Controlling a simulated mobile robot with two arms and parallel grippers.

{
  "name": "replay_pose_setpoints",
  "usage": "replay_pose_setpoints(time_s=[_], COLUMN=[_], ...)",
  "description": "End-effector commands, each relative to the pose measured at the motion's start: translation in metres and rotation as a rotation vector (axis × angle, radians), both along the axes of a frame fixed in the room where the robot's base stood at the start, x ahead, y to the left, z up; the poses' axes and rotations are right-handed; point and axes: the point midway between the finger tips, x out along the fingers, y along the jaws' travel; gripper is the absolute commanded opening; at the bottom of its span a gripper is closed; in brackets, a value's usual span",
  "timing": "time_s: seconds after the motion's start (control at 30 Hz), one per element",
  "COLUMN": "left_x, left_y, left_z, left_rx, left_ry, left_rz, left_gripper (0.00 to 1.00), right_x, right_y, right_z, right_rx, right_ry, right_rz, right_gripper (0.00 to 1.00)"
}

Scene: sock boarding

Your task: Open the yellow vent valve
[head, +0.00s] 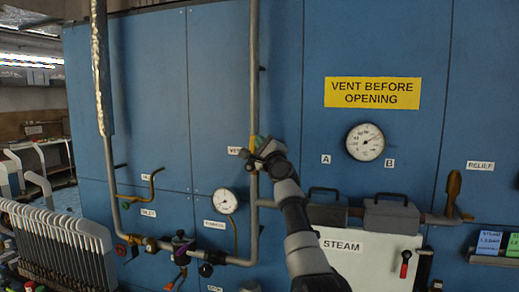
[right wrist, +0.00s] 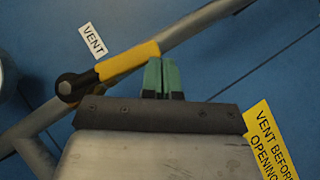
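The yellow vent valve handle (right wrist: 130,61) runs along the grey pipe in the right wrist view, with a dark round pivot at its left end. A white VENT label (right wrist: 92,39) is beside it. In the head view only a little yellow of the handle (head: 253,142) shows behind my gripper. My right gripper (head: 259,143) is in front of the pipe at the valve. Its green fingers (right wrist: 161,62) are close together with a thin gap, tips by the free end of the handle. Contact cannot be told. My left gripper is not in view.
A yellow VENT BEFORE OPENING sign (head: 372,93) and a gauge (head: 365,142) are on the blue panel to the right. The white STEAM door (head: 365,262) is below, with dark clamps (head: 391,217) above it. Other pipes and valves (head: 182,248) are at lower left.

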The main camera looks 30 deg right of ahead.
Motion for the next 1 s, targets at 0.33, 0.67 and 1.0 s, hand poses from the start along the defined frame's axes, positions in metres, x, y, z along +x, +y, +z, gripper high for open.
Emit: replay_pose_setpoints(time_s=[0.33, 0.67, 1.0], left_x=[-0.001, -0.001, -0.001], left_y=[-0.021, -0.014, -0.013], left_z=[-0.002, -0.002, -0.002], left_rx=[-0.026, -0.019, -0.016], left_ry=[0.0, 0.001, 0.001], left_rz=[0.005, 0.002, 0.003], left_gripper=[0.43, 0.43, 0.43], right_x=[0.005, 0.006, 0.006], right_y=[0.003, 0.005, 0.006], right_z=[0.007, 0.01, 0.011], right_rx=[0.002, 0.001, 0.001], right_ry=[-0.003, -0.004, -0.006], right_rz=[-0.004, -0.002, -0.001], right_gripper=[0.0, 0.0, 0.0])
